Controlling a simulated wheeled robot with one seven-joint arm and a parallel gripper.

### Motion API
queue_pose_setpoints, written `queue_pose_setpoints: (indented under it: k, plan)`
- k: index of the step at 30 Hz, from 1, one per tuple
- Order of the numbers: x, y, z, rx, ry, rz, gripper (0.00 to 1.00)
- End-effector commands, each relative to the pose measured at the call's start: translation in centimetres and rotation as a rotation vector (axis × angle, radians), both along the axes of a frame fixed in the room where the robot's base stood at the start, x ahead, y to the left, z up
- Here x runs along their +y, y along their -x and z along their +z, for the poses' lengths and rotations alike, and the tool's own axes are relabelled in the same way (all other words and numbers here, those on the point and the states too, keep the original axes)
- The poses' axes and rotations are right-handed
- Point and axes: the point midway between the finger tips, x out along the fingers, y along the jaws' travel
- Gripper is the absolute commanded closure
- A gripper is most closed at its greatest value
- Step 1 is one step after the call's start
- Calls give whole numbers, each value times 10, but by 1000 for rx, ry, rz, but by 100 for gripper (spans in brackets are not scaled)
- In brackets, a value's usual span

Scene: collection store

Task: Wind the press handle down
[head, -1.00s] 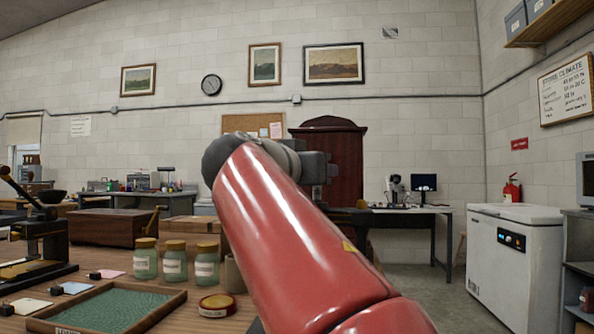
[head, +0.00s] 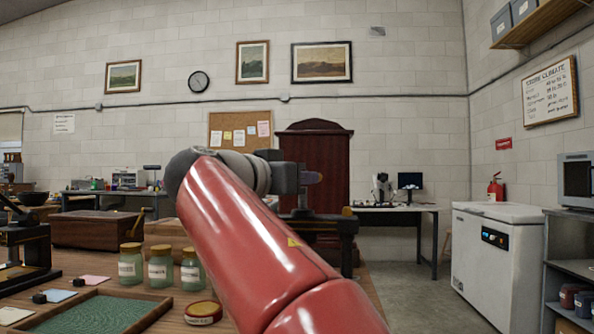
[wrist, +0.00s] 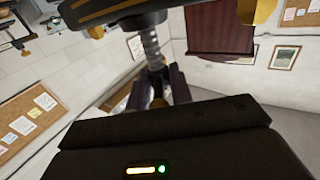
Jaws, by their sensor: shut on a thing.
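The gripper (head: 312,178) also shows in the head view, above the press. The rest of the handle is hidden.
Jars (head: 160,268), a round tin (head: 203,313) and a green-lined tray (head: 95,312) are on the wooden bench to the left of my arm. Another black press (head: 25,245) stands at the far left. A white chest freezer (head: 497,262) stands on the right; open floor lies before it.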

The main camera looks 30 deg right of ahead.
Motion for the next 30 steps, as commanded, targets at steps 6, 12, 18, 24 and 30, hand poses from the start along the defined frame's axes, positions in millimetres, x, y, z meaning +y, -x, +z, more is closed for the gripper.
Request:
queue_pose_setpoints:
  k: [6,12,18,24,30]
  plan:
    - [2,-6,5,5,-1,-193,100]
    - [3,-7,5,4,1,-384,100]
    - [3,-8,3,-1,2,-557,100]
    - [3,-9,2,-2,3,-689,100]
    - [3,-10,1,-5,4,-808,100]
